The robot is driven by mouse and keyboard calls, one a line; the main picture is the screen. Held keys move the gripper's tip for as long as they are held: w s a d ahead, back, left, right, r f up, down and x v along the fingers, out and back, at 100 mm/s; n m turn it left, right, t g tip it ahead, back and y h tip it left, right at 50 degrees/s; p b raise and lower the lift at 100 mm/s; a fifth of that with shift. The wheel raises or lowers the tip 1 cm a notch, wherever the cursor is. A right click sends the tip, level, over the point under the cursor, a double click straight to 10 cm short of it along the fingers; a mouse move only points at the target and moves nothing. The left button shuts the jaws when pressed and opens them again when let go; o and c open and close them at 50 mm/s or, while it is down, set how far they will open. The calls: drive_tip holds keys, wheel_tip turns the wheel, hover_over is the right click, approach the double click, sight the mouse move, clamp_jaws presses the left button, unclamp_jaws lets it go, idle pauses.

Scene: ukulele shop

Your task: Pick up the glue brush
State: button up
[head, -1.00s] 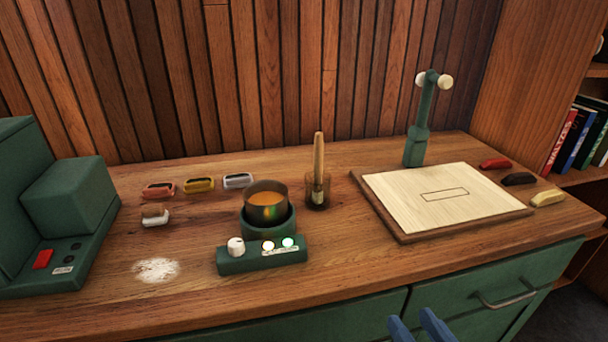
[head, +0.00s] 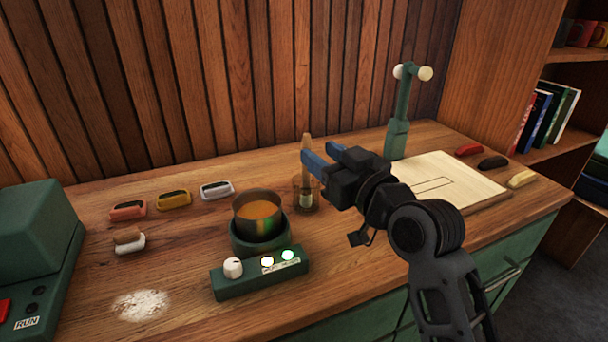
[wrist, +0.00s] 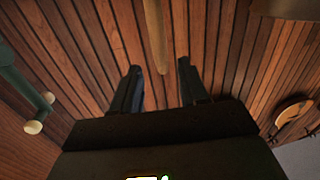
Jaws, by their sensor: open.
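The glue brush stands upright in a glass jar (head: 312,205), with its pale wooden handle (head: 306,141) pointing up. My gripper (head: 315,155) is at the handle's upper part, its blue fingers pointing left toward the wall. The fingers are open and partly cover the handle in the head view. In the wrist view the glue brush handle (wrist: 155,30) comes down from the top edge, and its end appears between the two fingertips. I cannot tell whether either finger touches it.
A glue pot (head: 258,222) on a green warmer stands just left of the jar, with a control box (head: 260,274) in front. A green stand (head: 399,125) and a pale board (head: 465,180) are to the right. Small coloured blocks lie behind left.

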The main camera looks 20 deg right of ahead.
sight(306, 172)
drive_tip(key=w, duration=0.3)
drive_tip(key=w+a+p, duration=0.1)
drive_tip(key=w, duration=0.1)
drive_tip(key=shift+w+f, duration=0.25)
drive_tip(key=shift+c, duration=0.3)
clamp_jaws()
